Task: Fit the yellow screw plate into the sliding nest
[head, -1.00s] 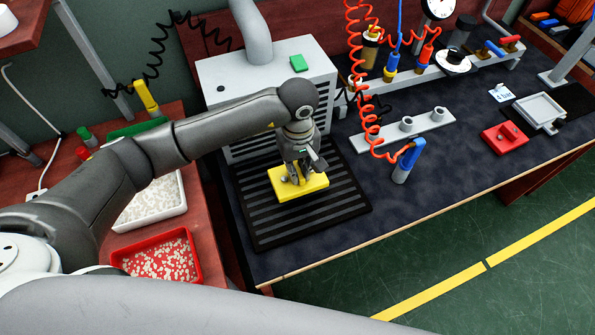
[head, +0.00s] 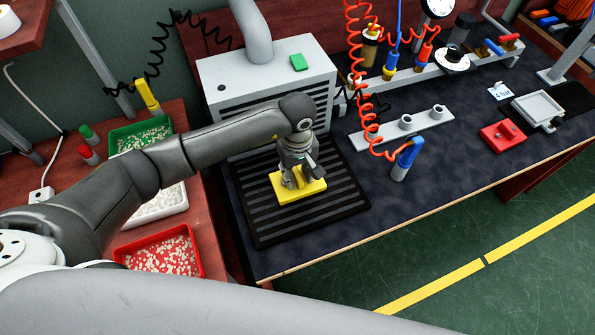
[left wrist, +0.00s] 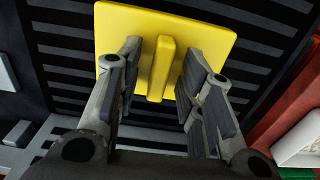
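The yellow screw plate (head: 288,196) lies flat on the black slatted mat (head: 262,234). It has a raised rib in its middle. My left gripper (head: 300,181) is over it, pointing down. In the left wrist view, the plate (left wrist: 218,34) is ahead of the gripper (left wrist: 160,75). The fingers are apart, one on each side of the rib, with a gap on both sides. A light grey square frame (head: 522,101) at the right of the bench looks like the sliding nest; it is empty. My right gripper is not in view.
A red block plate (head: 490,143) lies near the grey frame. A blue air tool (head: 402,165) on a coiled red hose and a grey holder bar (head: 385,134) stand between mat and frame. A slotted grey box (head: 236,94) is behind the mat. The bench front is clear.

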